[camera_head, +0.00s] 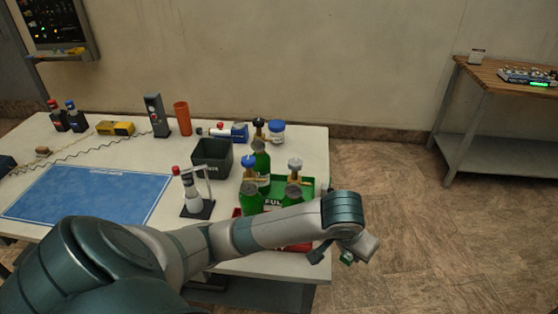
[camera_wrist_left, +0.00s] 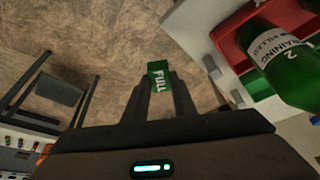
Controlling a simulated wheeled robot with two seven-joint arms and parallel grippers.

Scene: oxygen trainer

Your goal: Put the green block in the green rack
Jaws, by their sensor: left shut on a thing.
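The green block (camera_wrist_left: 158,75), marked "FULL", is between the fingertips of my left gripper (camera_wrist_left: 160,90) in the left wrist view. The gripper is shut on it. In the head view my left gripper (camera_head: 341,253) hangs past the table's right front edge, over the floor, and a small part of the block (camera_head: 347,258) shows below it. The green rack (camera_head: 308,185) stands on the table behind my left arm, with green cylinders (camera_head: 260,160) at it. My forearm hides part of the rack. My right gripper is not in view.
A red rack (camera_wrist_left: 229,35) with a green cylinder (camera_wrist_left: 285,65) lies near the table edge. A dark bin (camera_head: 212,158), a white bottle on a stand (camera_head: 190,190) and a blue mat (camera_head: 88,194) are on the table. A wooden-topped bench (camera_head: 505,85) stands far right. The floor between is clear.

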